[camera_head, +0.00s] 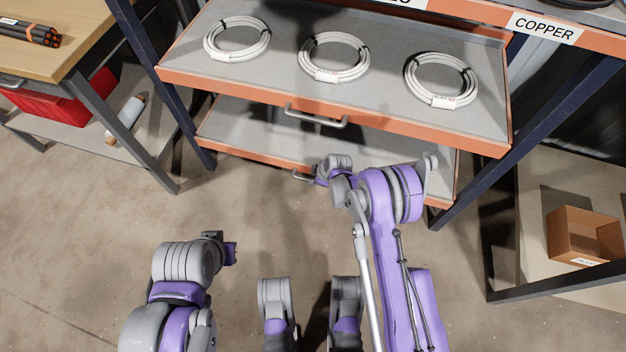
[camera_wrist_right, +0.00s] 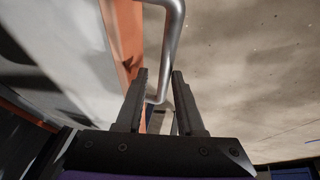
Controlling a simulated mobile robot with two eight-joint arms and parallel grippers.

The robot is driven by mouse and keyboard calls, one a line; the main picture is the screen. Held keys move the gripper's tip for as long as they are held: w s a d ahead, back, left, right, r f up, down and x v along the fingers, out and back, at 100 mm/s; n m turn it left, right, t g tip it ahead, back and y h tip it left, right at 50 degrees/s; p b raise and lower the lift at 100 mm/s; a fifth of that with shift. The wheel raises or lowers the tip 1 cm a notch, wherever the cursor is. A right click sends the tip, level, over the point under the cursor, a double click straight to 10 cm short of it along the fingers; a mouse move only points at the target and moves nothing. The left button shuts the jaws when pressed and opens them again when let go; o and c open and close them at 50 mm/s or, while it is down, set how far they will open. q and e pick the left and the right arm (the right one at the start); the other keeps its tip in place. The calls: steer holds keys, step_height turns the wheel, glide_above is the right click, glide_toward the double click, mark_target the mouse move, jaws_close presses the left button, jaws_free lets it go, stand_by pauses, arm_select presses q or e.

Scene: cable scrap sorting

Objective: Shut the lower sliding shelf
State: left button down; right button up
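The lower sliding shelf (camera_head: 245,122) is a grey tray with an orange front edge, standing out from the rack under the upper shelf. Its metal handle shows in the right wrist view (camera_wrist_right: 172,45). The lower shelf's orange edge also shows there (camera_wrist_right: 122,40). My right gripper (camera_head: 314,176) is at this handle, low at the shelf's front. In the wrist view its two fingers (camera_wrist_right: 160,75) are apart, with the handle bar between them. My arm hides part of the shelf's right side. My left gripper (camera_head: 230,252) hangs over the floor, away from the shelf; its fingers are unclear.
The upper shelf (camera_head: 385,115) is also out, carrying three white cable coils, with its own handle (camera_head: 316,118). A workbench (camera_head: 60,50) stands left. A cardboard box (camera_head: 583,235) is at right. Dark blue rack posts flank the shelves. Floor at front left is clear.

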steer(key=shift+o, duration=0.7)
steer(key=p+v, duration=0.2)
steer(key=v, duration=0.8)
steer(key=shift+s+r+p, duration=0.2)
steer(key=shift+r+p, duration=0.1)
steer(key=shift+p, duration=0.1)
steer(key=shift+d, duration=0.15)
